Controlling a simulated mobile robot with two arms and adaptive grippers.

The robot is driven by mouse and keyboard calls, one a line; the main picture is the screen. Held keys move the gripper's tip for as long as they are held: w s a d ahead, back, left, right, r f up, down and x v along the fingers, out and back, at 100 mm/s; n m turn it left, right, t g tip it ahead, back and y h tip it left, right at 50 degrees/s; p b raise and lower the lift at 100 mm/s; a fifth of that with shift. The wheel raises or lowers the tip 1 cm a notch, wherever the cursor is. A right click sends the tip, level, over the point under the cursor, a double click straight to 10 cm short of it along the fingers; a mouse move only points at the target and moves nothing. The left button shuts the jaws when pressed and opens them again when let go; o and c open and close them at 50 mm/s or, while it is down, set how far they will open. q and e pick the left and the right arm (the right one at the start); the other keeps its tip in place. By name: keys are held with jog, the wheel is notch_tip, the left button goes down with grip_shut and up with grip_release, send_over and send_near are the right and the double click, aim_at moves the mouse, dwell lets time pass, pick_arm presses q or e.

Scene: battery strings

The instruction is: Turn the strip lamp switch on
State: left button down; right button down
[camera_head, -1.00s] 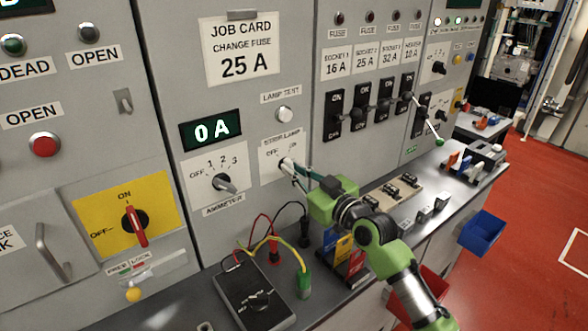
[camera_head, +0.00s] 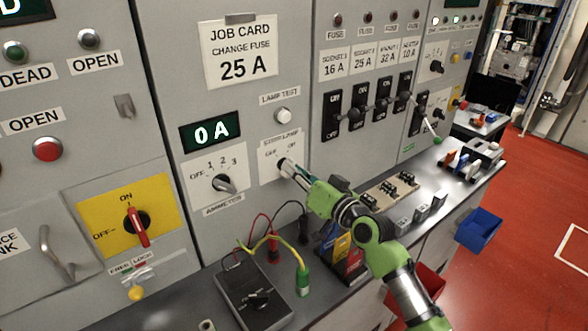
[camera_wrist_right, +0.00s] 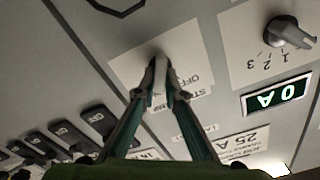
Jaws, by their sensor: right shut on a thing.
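The strip lamp switch (camera_wrist_right: 160,72) is a small knob on a white label plate (camera_head: 270,165) on the grey panel, below the lamp test button (camera_head: 283,115). My right gripper (camera_head: 287,167) reaches it from the lower right and is shut on the knob. In the right wrist view both fingertips (camera_wrist_right: 160,90) close around the knob from its two sides. The plate's OFF mark shows beside the knob in that view; the fingers hide part of the lettering, and I cannot tell exactly where the knob points. My left gripper is not in view.
The ammeter knob (camera_head: 224,183) is left of the switch, under the display reading 0 A (camera_head: 210,131). Black fuse switches (camera_head: 355,112) are to the right. A meter (camera_head: 252,297) with leads lies on the bench below, near a card rack (camera_head: 345,258).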

dwell(0.5)
jog(key=c, duration=2.1)
grip_release()
jog(key=v, duration=1.2)
